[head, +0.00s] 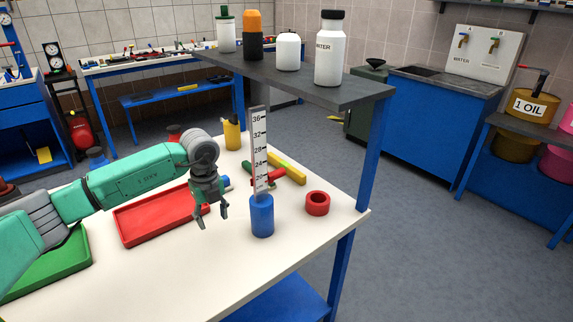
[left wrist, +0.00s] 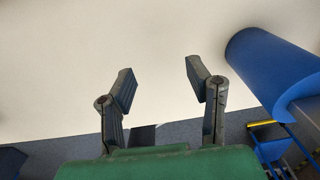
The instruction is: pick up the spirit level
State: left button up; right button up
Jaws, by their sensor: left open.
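A yellow bar (head: 288,168), which looks like the spirit level, lies on the white table behind the tall ruler; the ruler stand hides part of its surroundings. My left gripper (head: 212,218) hangs over the table, pointing down, left of the blue cylinder and nearer to me than the yellow bar. Its two fingers are spread with nothing between them, as the left wrist view (left wrist: 157,72) also shows. The yellow bar is not recognizable in the left wrist view. My right gripper is not in view.
A blue cylinder (head: 262,217) with an upright ruler (head: 259,150) stands close right of the gripper; the cylinder fills the right of the wrist view (left wrist: 272,68). A red ring (head: 317,204), red tray (head: 160,216) and green tray (head: 50,268) are on the table. A shelf (head: 345,92) holds bottles.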

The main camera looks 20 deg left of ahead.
aim_at(300, 178)
jog(key=i+l, duration=0.1)
jog(key=i, duration=1.25)
